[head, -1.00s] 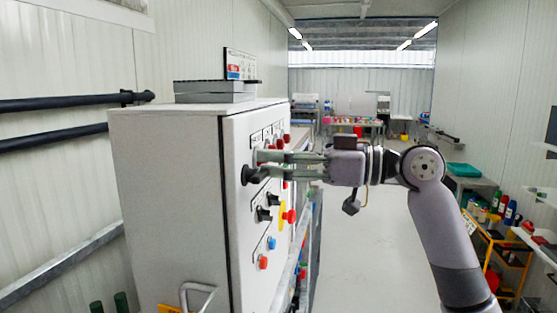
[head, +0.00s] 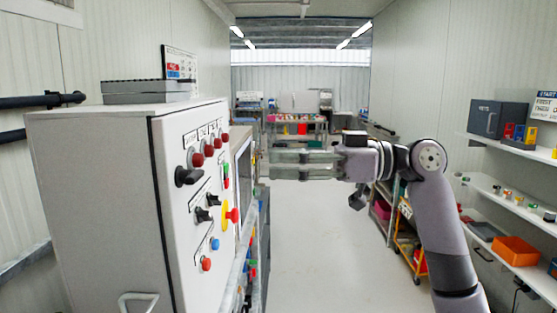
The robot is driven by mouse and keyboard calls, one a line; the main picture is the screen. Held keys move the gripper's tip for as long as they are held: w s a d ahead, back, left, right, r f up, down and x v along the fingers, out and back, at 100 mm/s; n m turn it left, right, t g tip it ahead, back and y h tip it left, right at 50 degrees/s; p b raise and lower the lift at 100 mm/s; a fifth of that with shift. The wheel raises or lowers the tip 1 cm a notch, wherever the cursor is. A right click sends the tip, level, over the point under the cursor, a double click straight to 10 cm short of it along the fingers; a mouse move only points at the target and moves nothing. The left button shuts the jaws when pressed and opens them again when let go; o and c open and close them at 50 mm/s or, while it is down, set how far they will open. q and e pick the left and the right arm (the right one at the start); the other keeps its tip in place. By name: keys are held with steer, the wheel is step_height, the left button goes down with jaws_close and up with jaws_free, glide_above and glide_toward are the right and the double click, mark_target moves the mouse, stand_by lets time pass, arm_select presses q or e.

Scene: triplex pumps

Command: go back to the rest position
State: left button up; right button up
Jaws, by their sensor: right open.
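My right gripper (head: 273,165) is open and empty in the middle of the head view. Its two fingers point left toward the white control cabinet (head: 95,200), with a gap between the fingertips and the panel face. The panel carries a black rotary switch (head: 187,177), red lamps (head: 196,158), smaller black switches (head: 203,214), a red button on a yellow plate (head: 232,216), a blue button (head: 215,244) and a lower red button (head: 206,264). My left gripper is not in view.
Shelves with small parts and an orange bin (head: 516,251) stand at the right. An orange cart (head: 408,240) is behind my right arm. A table (head: 297,125) with coloured items is at the far end. The floor (head: 320,240) down the middle is clear.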

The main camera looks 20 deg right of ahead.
steer(key=w+d+f+m+t+h, duration=0.25)
steer(key=w+f+m, duration=0.25)
steer(key=w+f, duration=0.5)
steer(key=w+d+f+m+t+h, duration=0.25)
steer(key=w+f+m, duration=0.3)
steer(key=f, duration=0.85)
steer(key=s+d+f+m+g+h, duration=0.15)
steer(key=f+h, duration=0.25)
steer(key=f, duration=1.4)
steer(key=s+d+f+m+g+h, duration=0.1)
steer(key=s+d+f+m+h, duration=0.15)
steer(key=f, duration=1.65)
steer(key=s+f+g+h, duration=0.4)
steer(key=s+f+g, duration=0.1)
steer(key=s+f, duration=2.1)
steer(key=s+a+f+n+g, duration=0.1)
steer(key=s+f, duration=0.3)
steer(key=s, duration=0.6)
steer(key=s+a+f+n+g, duration=0.1)
steer(key=s+f, duration=0.3)
steer(key=s, duration=0.6)
steer(key=s+a+f+n+g+h+b, duration=0.1)
steer(key=s+a+f, duration=0.2)
steer(key=s, duration=0.7)
steer(key=shift+s+a+f, duration=0.2)
steer(key=shift+s+f, duration=0.1)
steer(key=shift+f, duration=0.5)
